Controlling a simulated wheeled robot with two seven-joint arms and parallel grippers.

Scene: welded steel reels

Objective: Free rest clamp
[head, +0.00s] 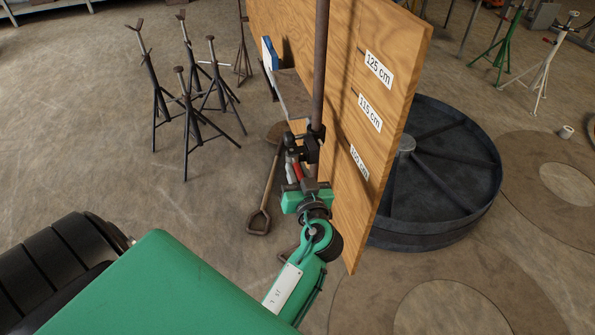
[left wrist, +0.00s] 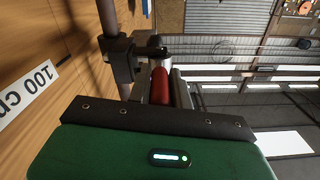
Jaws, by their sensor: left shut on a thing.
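The clamp is a dark block (head: 308,148) around the upright steel post (head: 320,60), in front of a wooden board (head: 345,75). It also shows in the left wrist view (left wrist: 121,60), level with a label reading 100 cm. A red handle (head: 297,170) sticks out from the clamp; it shows in the left wrist view (left wrist: 160,84) between my fingers. My left gripper (head: 300,168) is shut on this red handle, just below the clamp. Parts of the fingers and handle are hidden in the head view. My right gripper is not in view.
A shovel (head: 258,219) lies on the floor beside the board. Several dark tripod stands (head: 152,80) stand at the upper left. A large dark steel reel (head: 440,180) lies flat behind the board.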

